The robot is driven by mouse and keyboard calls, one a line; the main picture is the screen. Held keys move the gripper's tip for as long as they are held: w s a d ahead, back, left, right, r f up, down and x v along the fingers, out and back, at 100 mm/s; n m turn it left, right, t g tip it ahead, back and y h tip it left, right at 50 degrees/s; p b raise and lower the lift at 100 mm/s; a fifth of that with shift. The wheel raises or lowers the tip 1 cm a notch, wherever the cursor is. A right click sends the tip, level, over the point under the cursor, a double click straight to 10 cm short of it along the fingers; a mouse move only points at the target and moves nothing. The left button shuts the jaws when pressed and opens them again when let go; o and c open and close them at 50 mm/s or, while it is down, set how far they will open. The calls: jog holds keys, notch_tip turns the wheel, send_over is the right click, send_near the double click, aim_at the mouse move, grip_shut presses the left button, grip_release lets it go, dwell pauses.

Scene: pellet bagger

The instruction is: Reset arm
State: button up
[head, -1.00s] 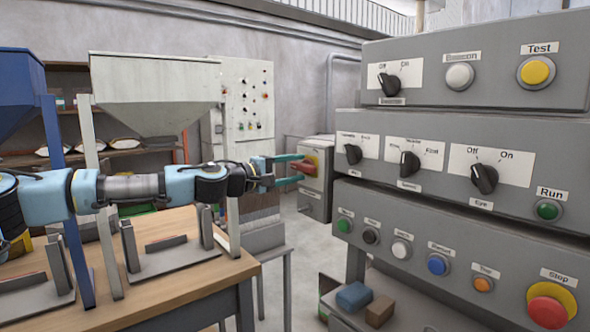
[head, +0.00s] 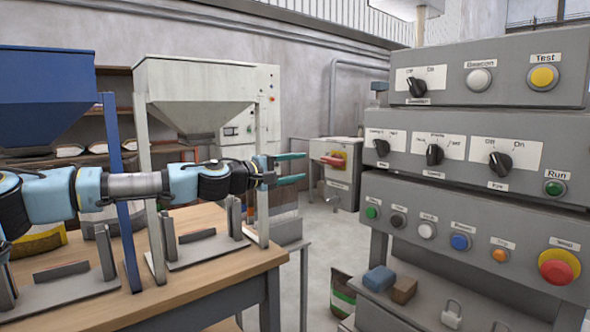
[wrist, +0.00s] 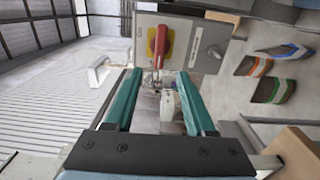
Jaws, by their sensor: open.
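My gripper (head: 291,169) is at the end of my arm, which reaches across the head view from the left above the wooden table. Its two teal fingers are apart with nothing between them. It is in front of the white hopper's stand and to the left of the control panels, touching neither. In the wrist view the open fingers (wrist: 158,100) frame a grey box with a red and yellow rotary switch (wrist: 160,46), which lies beyond them. The same switch box (head: 340,170) stands at the back in the head view.
A blue hopper (head: 45,90) and a white hopper (head: 195,85) stand over the wooden table (head: 180,290). Stacked grey control panels (head: 480,145) fill the right side. A blue block (head: 379,279) and a brown block (head: 403,289) lie on the shelf below. Floor shows between table and panels.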

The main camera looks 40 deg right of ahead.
dwell(0.4)
jog(key=s+a+f+m+g+y, duration=0.1)
jog(key=s+f+m+y, duration=0.1)
jog(key=f, duration=0.2)
jog(key=s+a+f+m+y, duration=0.1)
jog(key=s+a+f+y, duration=0.15)
jog(key=f, duration=0.25)
jog(key=w+a+f+m+t+y+p, duration=0.1)
jog(key=a+f+y, duration=0.2)
jog(key=a+f, duration=0.5)
jog(key=w+a+f+m+t+y, duration=0.1)
jog(key=w+a+f+y, duration=0.15)
jog(key=a+f, duration=0.5)
jog(key=w+a+r+n+t+y+p, duration=0.1)
jog(key=w+a+y, duration=0.15)
jog(key=a, duration=1.05)
jog(key=w+a+r+t+y, duration=0.1)
jog(key=a+r+y, duration=0.15)
jog(key=a, duration=0.95)
jog(key=s+a+r+n+y, duration=0.1)
jog(key=s+a+r, duration=0.1)
jog(key=a, duration=0.6)
jog(key=s+a+r+n+y, duration=0.1)
jog(key=s+a+r+n, duration=0.1)
jog(key=a, duration=0.6)
jog(key=shift+s+r+y+p, duration=0.15)
jog(key=shift+s+y+p, duration=0.2)
jog(key=shift+s, duration=0.3)
